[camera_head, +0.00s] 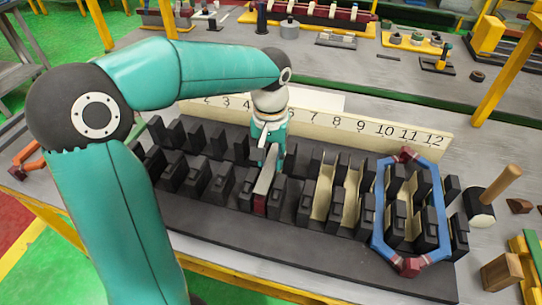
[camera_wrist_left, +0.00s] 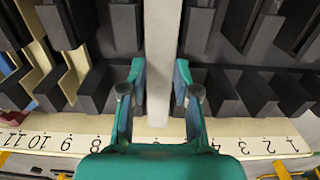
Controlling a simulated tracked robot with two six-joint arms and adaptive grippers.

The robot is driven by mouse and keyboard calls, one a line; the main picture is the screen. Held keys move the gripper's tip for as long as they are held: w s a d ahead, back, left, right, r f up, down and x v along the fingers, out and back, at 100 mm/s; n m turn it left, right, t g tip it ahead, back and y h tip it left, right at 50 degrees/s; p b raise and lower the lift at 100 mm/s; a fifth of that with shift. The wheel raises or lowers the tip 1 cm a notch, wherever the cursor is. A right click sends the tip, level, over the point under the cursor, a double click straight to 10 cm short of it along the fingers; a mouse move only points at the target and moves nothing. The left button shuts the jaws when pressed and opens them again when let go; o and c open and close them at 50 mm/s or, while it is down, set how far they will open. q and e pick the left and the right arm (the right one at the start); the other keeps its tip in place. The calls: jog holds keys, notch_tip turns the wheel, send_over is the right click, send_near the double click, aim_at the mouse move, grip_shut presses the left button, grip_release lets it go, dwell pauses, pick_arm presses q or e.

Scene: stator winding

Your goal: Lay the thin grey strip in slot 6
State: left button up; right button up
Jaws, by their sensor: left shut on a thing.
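The thin grey strip (camera_head: 266,178) is held lengthwise along the slots of the black slotted block (camera_head: 330,262), near its middle. My left gripper (camera_head: 268,152) is shut on the strip's far part. In the wrist view the left gripper (camera_wrist_left: 158,88) has a finger on each side of the strip (camera_wrist_left: 163,45), which lines up with the gap between two rows of black teeth. A dark red piece (camera_head: 260,204) shows under the strip's near end. How deep the strip sits cannot be told. My right gripper is out of view.
Cream liners (camera_head: 324,192) sit in several slots to the right. A blue ring with red wraps (camera_head: 440,205) spans slots near the right end. A wooden-handled mallet (camera_head: 481,205) lies right of the block. The left slots look empty.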

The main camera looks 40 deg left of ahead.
aim_at(271, 164)
pick_arm(q)
jog(key=shift+f+b, duration=0.65)
jog(key=shift+f, duration=0.3)
dwell(0.7)
jog(key=o, duration=1.1)
jog(key=shift+r, duration=0.15)
jog(key=shift+r+p, duration=0.7)
jog(key=shift+r, duration=0.1)
notch_tip(271, 164, up, 7)
jog(key=p, duration=0.6)
jog(key=shift+r, duration=0.15)
